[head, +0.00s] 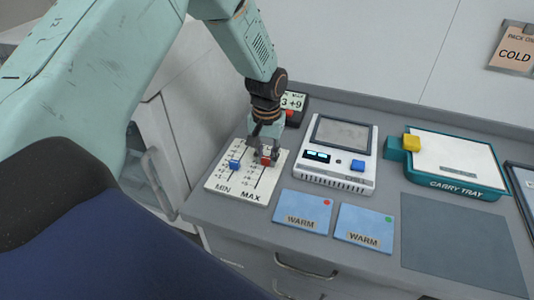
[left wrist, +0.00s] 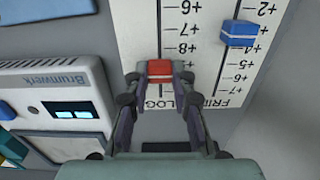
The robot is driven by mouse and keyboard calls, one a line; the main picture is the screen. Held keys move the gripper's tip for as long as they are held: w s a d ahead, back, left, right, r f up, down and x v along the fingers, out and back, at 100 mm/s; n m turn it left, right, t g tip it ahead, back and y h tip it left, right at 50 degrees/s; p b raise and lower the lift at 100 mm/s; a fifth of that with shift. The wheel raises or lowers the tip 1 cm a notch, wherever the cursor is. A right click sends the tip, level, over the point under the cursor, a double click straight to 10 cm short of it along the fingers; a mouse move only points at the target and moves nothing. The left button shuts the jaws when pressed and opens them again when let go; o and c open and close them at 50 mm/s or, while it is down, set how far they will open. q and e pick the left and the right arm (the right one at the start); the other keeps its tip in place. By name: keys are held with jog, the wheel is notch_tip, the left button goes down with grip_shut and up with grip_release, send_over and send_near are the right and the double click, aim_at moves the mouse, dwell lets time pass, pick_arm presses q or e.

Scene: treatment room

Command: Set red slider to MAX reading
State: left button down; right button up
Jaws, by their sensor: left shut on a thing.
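The red slider (head: 266,161) is on the right-hand scale, above MAX. My left gripper (head: 265,153) points down and is shut on the red slider. The left wrist view shows the red slider (left wrist: 160,68) between the two fingertips (left wrist: 160,78), near printed marks +7 and +8. The blue slider (head: 234,164) sits on the other scale, apart from the gripper. My right gripper is not in view.
A small display (head: 294,101) showing "3 +9" stands behind, partly hidden by my gripper. A white device (head: 311,170) is close on the right. Two blue WARM cards (head: 304,211) (head: 364,226), a grey mat (head: 455,245) and a carry tray (head: 450,186) lie further right.

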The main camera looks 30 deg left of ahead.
aim_at(266, 159)
pick_arm(q)
jog(key=shift+r, duration=0.1)
jog(key=c, duration=1.5)
grip_release()
jog(key=o, duration=0.4)
jog(key=shift+s+d, duration=0.1)
jog(key=shift+s, duration=0.15)
jog(key=shift+w, duration=0.1)
jog(key=shift+w+r, duration=0.1)
notch_tip(266, 159, up, 12)
jog(key=shift+f, duration=0.1)
jog(key=shift+s+f, duration=0.1)
jog(key=shift+s, duration=0.1)
